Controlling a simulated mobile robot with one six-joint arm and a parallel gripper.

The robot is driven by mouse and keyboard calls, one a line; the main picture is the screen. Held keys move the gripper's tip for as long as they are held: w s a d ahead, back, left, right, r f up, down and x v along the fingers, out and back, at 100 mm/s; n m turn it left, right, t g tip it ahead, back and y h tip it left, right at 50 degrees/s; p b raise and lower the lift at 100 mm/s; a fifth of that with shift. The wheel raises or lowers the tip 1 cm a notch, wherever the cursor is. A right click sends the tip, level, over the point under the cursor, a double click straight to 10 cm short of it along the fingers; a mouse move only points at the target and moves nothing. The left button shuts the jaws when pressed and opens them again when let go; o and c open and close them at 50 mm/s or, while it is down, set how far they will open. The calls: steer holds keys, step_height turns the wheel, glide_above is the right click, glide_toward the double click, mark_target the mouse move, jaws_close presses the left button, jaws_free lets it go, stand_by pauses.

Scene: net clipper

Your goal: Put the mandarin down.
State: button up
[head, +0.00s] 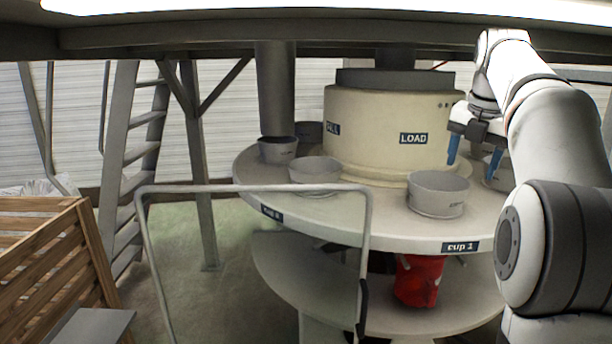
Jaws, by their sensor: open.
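My gripper (468,150) is on the right in the head view, above the right side of a round grey turntable (340,208). Its blue fingertips point down and stand apart, with nothing visible between them. A grey cup (497,172) sits below and right of the fingers, partly hidden by my arm. I see no mandarin; the inside of that cup is hidden. Another grey cup (438,194) stands at the front of the turntable, above the label "cup 1", and its visible inside shows no fruit.
More grey cups (315,172) stand around the turntable. A cream drum (390,130) marked "LOAD" rises at its centre. A red net (419,280) hangs below the front cup. A metal rail (255,188), a ladder (130,165) and a wooden crate (55,250) are to the left.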

steer(key=s+a+f+m, duration=0.8)
steer(key=s+f+m, duration=0.5)
steer(key=s+a+f+m, duration=0.9)
steer(key=s+f+m, duration=0.4)
steer(key=f+m, duration=0.1)
steer(key=shift+f+y, duration=0.2)
steer(key=shift+y, duration=0.2)
